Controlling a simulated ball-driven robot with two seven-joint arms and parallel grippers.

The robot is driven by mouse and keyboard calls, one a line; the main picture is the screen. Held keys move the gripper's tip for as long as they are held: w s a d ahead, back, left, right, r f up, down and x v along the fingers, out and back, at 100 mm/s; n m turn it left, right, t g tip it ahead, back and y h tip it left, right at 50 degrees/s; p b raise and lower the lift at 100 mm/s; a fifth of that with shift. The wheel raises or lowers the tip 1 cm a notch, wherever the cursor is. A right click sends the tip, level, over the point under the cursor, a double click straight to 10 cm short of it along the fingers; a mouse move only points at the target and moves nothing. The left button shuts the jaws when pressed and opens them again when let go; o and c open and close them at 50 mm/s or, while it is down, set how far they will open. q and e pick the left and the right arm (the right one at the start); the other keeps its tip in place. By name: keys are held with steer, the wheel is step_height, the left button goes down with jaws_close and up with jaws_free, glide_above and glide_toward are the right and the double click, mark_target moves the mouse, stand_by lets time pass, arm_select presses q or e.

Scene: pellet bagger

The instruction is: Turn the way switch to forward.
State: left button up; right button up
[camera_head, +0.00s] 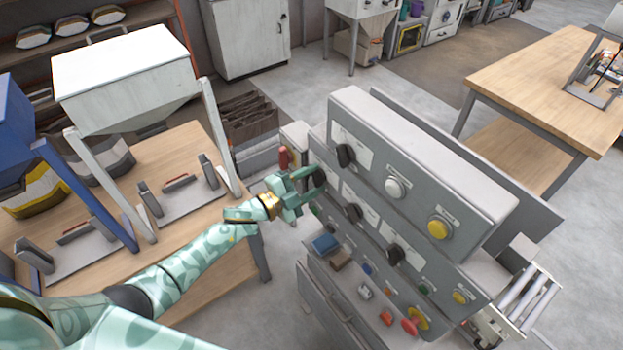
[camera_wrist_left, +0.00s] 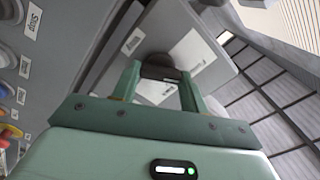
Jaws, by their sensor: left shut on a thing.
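My left gripper (camera_head: 313,183) reaches the left end of the grey control panel (camera_head: 420,178). It is shut on a black rotary knob (camera_head: 320,177). In the left wrist view the dark knob (camera_wrist_left: 158,68) sits between the two fingers on a grey plate with white labels. Those labels are too small to read, so I cannot tell whether this knob is the way switch or which way it points. Other black knobs (camera_head: 346,155) show on the panel, one above and two further along to the right. My right gripper is out of view.
The panel also carries a white button (camera_head: 397,187), a yellow button (camera_head: 439,229) and a red mushroom button (camera_head: 412,322). A wooden table (camera_head: 172,157) with a white hopper (camera_head: 142,68) stands at left. Bare floor (camera_head: 400,85) lies behind the panel.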

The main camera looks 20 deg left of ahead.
arm_select(q)
steer(key=shift+f, duration=0.1)
stand_by(0.4)
steer(key=o, duration=1)
steer(key=b+v, duration=0.2)
steer(key=v, duration=1.4)
steer(key=shift+s+a, duration=0.15)
steer(key=shift+a, duration=0.05)
